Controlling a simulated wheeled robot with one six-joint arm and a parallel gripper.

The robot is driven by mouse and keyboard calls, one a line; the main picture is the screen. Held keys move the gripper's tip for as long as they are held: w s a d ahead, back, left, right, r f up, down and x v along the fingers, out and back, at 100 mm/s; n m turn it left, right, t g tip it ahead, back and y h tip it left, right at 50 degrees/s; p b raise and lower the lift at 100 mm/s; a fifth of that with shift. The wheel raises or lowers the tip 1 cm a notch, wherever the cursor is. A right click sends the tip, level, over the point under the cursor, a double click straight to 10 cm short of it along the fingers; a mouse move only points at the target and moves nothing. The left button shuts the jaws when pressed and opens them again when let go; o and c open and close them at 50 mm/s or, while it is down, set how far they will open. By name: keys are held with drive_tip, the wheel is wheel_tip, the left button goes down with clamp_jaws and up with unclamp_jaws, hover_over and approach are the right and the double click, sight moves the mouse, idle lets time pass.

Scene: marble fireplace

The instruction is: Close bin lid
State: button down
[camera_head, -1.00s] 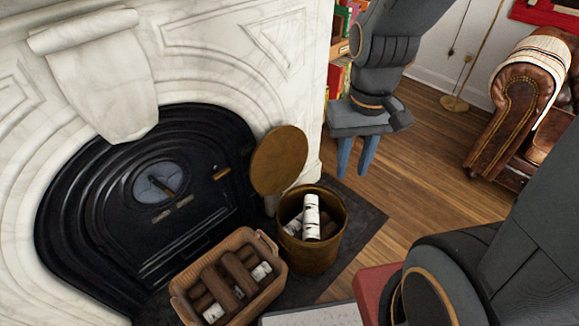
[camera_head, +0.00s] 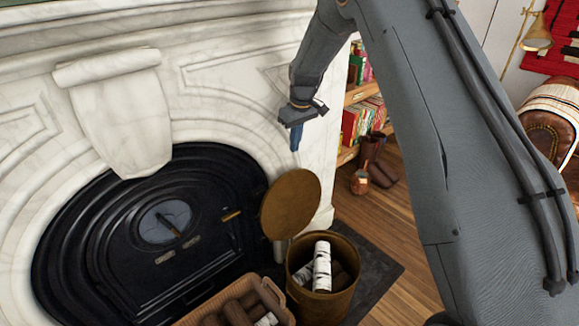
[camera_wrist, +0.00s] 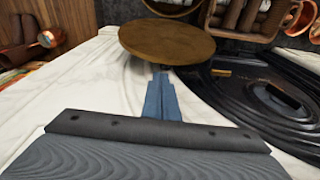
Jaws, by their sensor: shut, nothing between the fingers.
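The bin (camera_head: 322,285) is a brass-coloured round bucket holding white birch logs (camera_head: 322,265) and darker logs. Its round lid (camera_head: 291,204) stands open, tilted up at the bin's back left against the fireplace side. My gripper (camera_head: 295,138) is shut and empty, with blue fingers pointing down, above the lid and apart from it in the head view.
A wicker basket (camera_head: 245,300) of logs stands left of the bin. The black fireplace door (camera_head: 150,240) and white marble surround (camera_head: 220,80) are at the left.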

wheel_tip(320, 180, down, 11)
drive_tip(key=w+a+p, duration=0.1)
drive_tip(key=w, duration=0.1)
drive_tip(key=shift+w+a, duration=0.25)
drive_tip(key=shift+w, duration=0.15)
drive_tip(key=shift+r, duration=0.15)
